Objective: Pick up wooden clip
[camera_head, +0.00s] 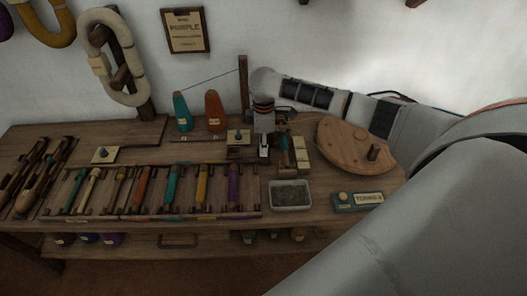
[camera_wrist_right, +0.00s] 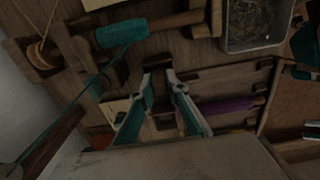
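My right gripper (camera_head: 263,153) points down over the back middle of the wooden bench (camera_head: 215,222). In the right wrist view its two fingers (camera_wrist_right: 161,80) stand apart, with a gap between the tips. A small dark wooden block (camera_wrist_right: 162,102), perhaps the wooden clip, shows in and below that gap; I cannot tell whether the fingers touch it. A pale card (camera_wrist_right: 117,108) lies beside the left finger. In the head view the gripper and arm hide much of this spot. My left gripper is not in view.
A rack of coloured bobbins (camera_head: 141,190) is at the front left. A tray of small pieces (camera_head: 290,195) is in front of the gripper. Teal (camera_head: 182,112) and orange (camera_head: 214,112) cones and a post (camera_head: 243,80) stand behind.

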